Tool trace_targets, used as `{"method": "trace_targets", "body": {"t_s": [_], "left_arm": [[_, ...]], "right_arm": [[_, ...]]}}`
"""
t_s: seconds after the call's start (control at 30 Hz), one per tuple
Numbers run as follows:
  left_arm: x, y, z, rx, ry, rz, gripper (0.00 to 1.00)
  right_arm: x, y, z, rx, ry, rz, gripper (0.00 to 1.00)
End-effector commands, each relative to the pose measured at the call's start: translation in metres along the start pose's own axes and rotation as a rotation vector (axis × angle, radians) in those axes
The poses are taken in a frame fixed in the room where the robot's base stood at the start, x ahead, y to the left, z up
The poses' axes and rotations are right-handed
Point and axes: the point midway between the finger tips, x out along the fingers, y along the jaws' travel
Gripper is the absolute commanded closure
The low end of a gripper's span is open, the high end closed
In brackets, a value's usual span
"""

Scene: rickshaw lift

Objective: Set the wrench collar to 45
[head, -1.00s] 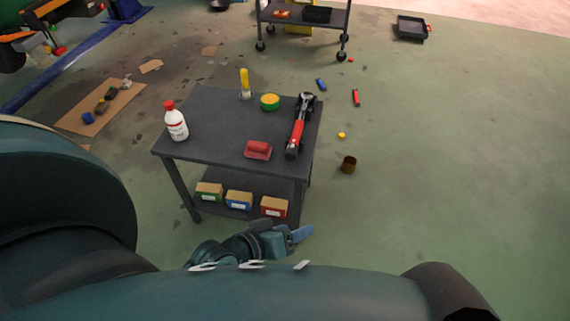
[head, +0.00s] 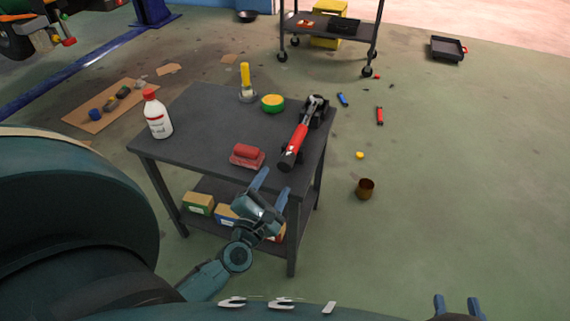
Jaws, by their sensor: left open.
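The wrench (head: 299,143), with a red barrel and black parts, lies near the right side of the dark table (head: 200,120). Its dark head end points away and its dark near end towards me. The collar and its scale are too small to read. My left gripper (head: 274,181) is open and empty at the table's front edge, short of the wrench's near end and a little to its left. My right gripper (head: 457,299) shows only its two blue fingertips at the bottom right. They are spread apart with nothing between them, far from the wrench.
Boxes (head: 198,203) sit on the lower shelf. A brown cup (head: 365,189) stands on the floor to the right.

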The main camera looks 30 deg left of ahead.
Motion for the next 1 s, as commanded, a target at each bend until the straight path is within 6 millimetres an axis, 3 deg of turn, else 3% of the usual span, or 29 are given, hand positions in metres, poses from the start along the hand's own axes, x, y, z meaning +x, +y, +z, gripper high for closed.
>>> {"method": "trace_targets", "body": {"t_s": [0.2, 0.4, 0.8, 1.0], "left_arm": [[0.046, 0.000, 0.000, 0.001, -0.001, 0.002, 0.44], [0.070, -0.001, 0.000, 0.003, -0.001, -0.001, 0.44], [0.076, -0.001, 0.000, 0.003, -0.001, -0.003, 0.44], [0.076, -0.001, 0.000, 0.003, -0.001, -0.002, 0.60]], "right_arm": [[0.000, 0.000, 0.000, 0.001, -0.002, 0.000, 0.64], [0.000, 0.000, 0.001, 0.001, 0.001, 0.001, 0.64], [0.000, 0.000, 0.001, 0.000, 0.003, 0.001, 0.64], [0.000, 0.000, 0.001, 0.000, 0.003, 0.001, 0.64]]}}
